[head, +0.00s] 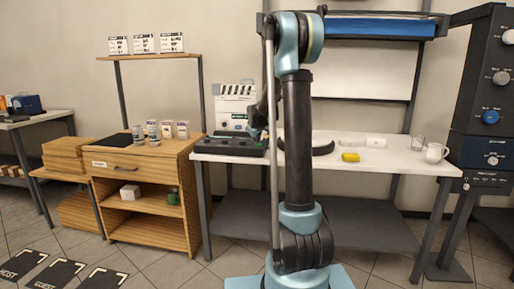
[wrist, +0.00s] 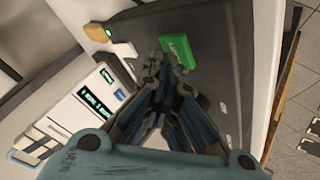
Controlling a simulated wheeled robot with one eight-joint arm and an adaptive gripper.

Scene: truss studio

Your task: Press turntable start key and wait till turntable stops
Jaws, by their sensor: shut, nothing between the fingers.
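A bright green key (wrist: 178,48) stands on a dark console (wrist: 222,62) in the wrist view. The console also shows in the head view (head: 228,147), at the left end of the white table. My gripper (wrist: 164,62) is shut and empty, its fingertips close beside the green key and overlapping its near edge in the picture. I cannot tell whether they touch it. In the head view my gripper is over the console, partly hidden by my arm. A dark curved shape (head: 322,149), perhaps the turntable, is partly hidden behind my arm; I cannot tell whether it turns.
A white panel (head: 236,98) stands behind the console; its lit displays show in the wrist view. On the white table (head: 400,153) to the right are a yellow block (head: 350,157) and a white mug (head: 436,153). A wooden cabinet (head: 145,165) stands left, a dark rack (head: 485,100) right.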

